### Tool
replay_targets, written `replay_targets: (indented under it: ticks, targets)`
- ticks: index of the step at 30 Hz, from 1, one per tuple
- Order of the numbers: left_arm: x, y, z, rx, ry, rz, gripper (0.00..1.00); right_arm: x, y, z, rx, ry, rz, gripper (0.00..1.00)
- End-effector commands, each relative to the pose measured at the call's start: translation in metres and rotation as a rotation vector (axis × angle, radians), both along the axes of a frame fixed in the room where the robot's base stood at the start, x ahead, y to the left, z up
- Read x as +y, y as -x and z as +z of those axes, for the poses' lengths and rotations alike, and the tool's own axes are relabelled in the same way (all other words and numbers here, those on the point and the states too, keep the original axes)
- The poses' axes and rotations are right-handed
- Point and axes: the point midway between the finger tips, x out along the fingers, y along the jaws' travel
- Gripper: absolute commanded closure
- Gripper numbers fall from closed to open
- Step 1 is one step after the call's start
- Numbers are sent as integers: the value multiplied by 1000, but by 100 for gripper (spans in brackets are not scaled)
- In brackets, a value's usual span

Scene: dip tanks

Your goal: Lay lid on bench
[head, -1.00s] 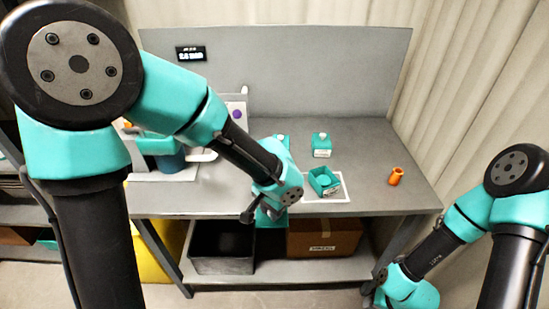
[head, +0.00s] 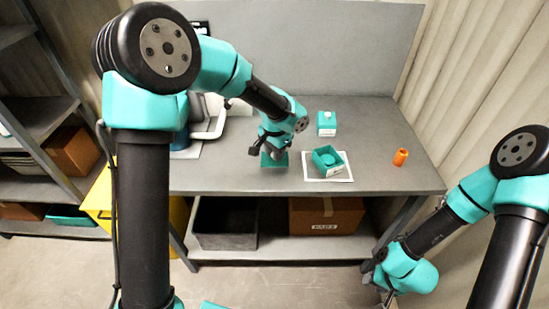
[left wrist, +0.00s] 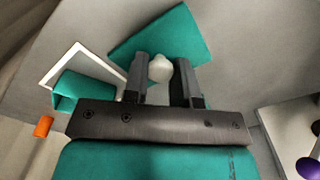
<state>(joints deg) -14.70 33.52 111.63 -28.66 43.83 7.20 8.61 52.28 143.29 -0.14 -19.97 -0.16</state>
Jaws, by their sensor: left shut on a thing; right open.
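The lid is a flat teal square plate (left wrist: 200,32) with a white knob (left wrist: 160,68). My left gripper (left wrist: 160,82) is shut on the knob in the left wrist view. In the head view my left gripper (head: 270,148) is over the front part of the grey bench (head: 380,183), with the lid (head: 276,160) below it. I cannot tell whether the lid touches the bench. An open teal tank (head: 327,158) stands to the right on a white-bordered mat (head: 342,177). My right gripper (head: 374,280) is open and empty, low at the right, away from the bench.
A teal tank with a white-knobbed lid (head: 326,123) stands behind the open one. An orange cylinder (head: 400,157) stands at the bench's right. A dark bin (head: 225,225) and a cardboard box (head: 325,216) sit on the lower shelf. The bench front right is clear.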

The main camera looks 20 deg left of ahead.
Motion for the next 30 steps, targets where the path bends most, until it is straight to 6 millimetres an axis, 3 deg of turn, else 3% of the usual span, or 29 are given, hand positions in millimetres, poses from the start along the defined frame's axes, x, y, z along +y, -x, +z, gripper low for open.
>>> replay_targets:
  ticks: [8, 12, 19, 30]
  targets:
    - [0, 0, 0, 0, 0, 0, 97, 0, 0, 0, 0, 0, 0, 57]
    - [3, -10, -2, 0, 1, 2, 97, 0, 0, 0, 0, 0, 0, 57]
    - [3, -8, -33, 2, 0, 0, 97, 0, 0, 0, 0, 0, 0, 57]
    - [3, -8, -37, 0, 1, 1, 97, 0, 0, 0, 0, 0, 0, 57]
